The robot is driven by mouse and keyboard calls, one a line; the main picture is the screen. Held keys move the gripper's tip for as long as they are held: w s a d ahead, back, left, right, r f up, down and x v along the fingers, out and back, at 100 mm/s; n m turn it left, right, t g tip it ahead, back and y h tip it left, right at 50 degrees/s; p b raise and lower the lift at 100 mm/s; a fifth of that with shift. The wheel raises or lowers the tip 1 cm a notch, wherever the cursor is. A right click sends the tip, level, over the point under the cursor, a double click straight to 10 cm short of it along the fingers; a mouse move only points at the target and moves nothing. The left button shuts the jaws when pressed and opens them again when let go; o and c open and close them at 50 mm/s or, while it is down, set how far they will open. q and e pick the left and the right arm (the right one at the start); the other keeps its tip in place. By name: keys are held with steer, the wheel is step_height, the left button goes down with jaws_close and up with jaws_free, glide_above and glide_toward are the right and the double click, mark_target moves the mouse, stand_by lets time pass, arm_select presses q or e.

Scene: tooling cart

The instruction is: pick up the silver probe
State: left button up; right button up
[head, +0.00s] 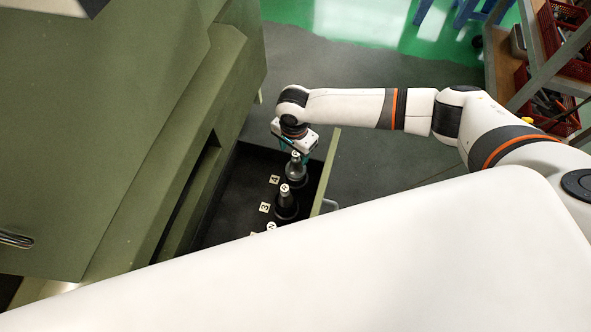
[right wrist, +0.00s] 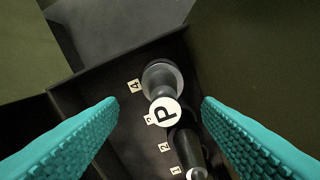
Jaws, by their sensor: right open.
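The silver probe (right wrist: 161,80) stands in the drawer beside the number 4 label, with a round white tag marked P on its top. It also shows in the head view (head: 296,170), just under my right gripper (head: 291,150). In the right wrist view the teal fingers of my right gripper (right wrist: 160,104) are wide apart, one on each side of the probe's tagged end. The gripper is open and holds nothing. My left gripper is not in view.
The open drawer (head: 231,195) of the green cabinet (head: 100,110) has a raised front panel (head: 326,172). A dark tool holder (head: 287,207) stands close to the probe, by label 3. Red bins (head: 548,100) are at the right.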

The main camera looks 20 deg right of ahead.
mark_target(296, 161)
steer(key=shift+w+f, duration=0.1)
steer(key=shift+f, duration=0.35)
steer(key=f, duration=0.3)
steer(key=shift+s+d, duration=0.2)
steer(key=shift+d, duration=0.05)
steer(key=shift+f+b, duration=0.35)
steer(key=shift+f, duration=0.75)
steer(key=shift+c, duration=0.9)
jaws_close()
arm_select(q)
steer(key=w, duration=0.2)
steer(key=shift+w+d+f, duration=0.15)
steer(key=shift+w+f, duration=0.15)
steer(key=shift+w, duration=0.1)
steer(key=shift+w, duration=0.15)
